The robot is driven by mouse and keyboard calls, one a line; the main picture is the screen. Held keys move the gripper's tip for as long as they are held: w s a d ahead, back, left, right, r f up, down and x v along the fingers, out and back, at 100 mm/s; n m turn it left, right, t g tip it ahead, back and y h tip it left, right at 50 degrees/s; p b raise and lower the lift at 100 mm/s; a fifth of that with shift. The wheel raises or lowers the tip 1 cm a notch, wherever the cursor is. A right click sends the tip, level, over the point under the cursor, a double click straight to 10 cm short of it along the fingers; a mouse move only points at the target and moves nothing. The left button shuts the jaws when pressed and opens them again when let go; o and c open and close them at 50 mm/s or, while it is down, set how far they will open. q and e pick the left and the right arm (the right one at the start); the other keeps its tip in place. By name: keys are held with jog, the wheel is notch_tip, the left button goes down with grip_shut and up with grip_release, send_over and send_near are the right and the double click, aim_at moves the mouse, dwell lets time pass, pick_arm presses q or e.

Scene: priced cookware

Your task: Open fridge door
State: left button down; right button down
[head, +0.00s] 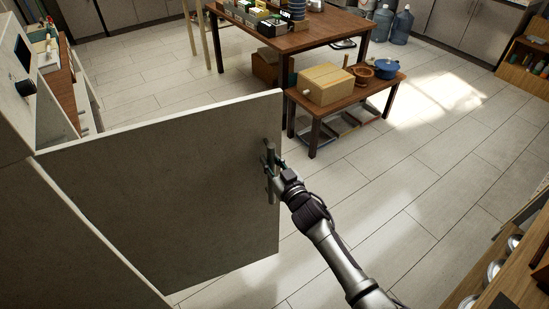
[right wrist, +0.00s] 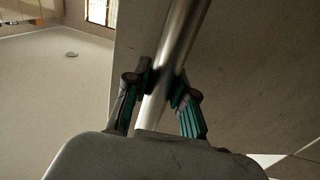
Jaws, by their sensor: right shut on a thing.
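The fridge door (head: 170,190) is a large grey panel in the head view, swung out from the fridge body (head: 75,235) at the left. A metal bar handle (head: 270,172) stands near its free right edge. My right gripper (head: 272,172) is at that handle, its arm coming from the lower right. In the right wrist view the handle (right wrist: 180,45) runs between the two fingers of my right gripper (right wrist: 160,95), which are shut on it. My left gripper is in neither view.
A wooden table (head: 310,38) with boxes stands behind the door, with a low bench (head: 345,98) holding a wooden box (head: 325,84) and a blue pot (head: 387,68). A wooden shelf (head: 525,250) is at the lower right. The tiled floor (head: 420,190) between is clear.

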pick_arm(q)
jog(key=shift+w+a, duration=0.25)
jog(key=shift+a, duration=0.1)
pick_arm(e)
jog(key=shift+w+r, duration=0.1)
jog(key=c, duration=0.9)
grip_release()
jog(key=shift+c, duration=0.2)
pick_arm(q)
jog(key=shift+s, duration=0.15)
pick_arm(e)
jog(key=v, duration=1.2)
jog(key=shift+d, duration=0.1)
